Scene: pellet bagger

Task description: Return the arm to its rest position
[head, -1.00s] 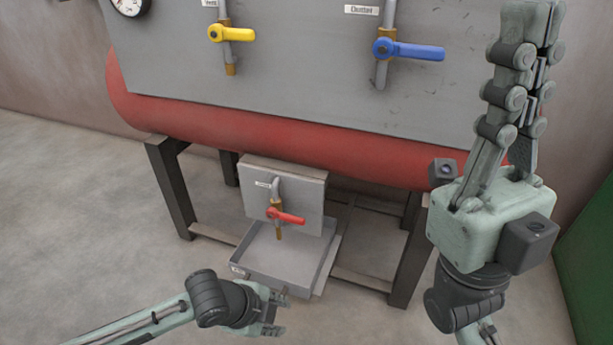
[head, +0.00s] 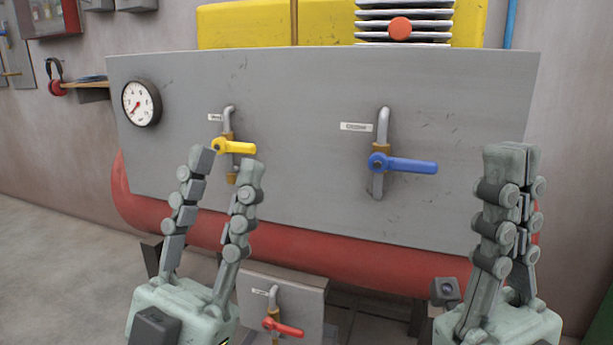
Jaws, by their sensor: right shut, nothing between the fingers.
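My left gripper (head: 226,165) is raised at the lower left of the head view, fingers pointing up and spread apart, with nothing between them. Its fingertips are in front of the panel, just below the yellow valve handle in the picture; I cannot tell whether they touch anything. My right gripper (head: 511,150) stands upright at the lower right, in front of the panel's right end. Its fingers are shut together and empty. Both wrists and forearms are cut off by the bottom edge.
A grey panel (head: 290,100) carries a gauge (head: 141,103), a yellow-handled valve (head: 234,147) and a blue-handled valve (head: 405,164). Behind and below is a red tank (head: 330,262). A red-handled valve (head: 285,328) sits low between my grippers. Ear defenders (head: 56,86) hang at left.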

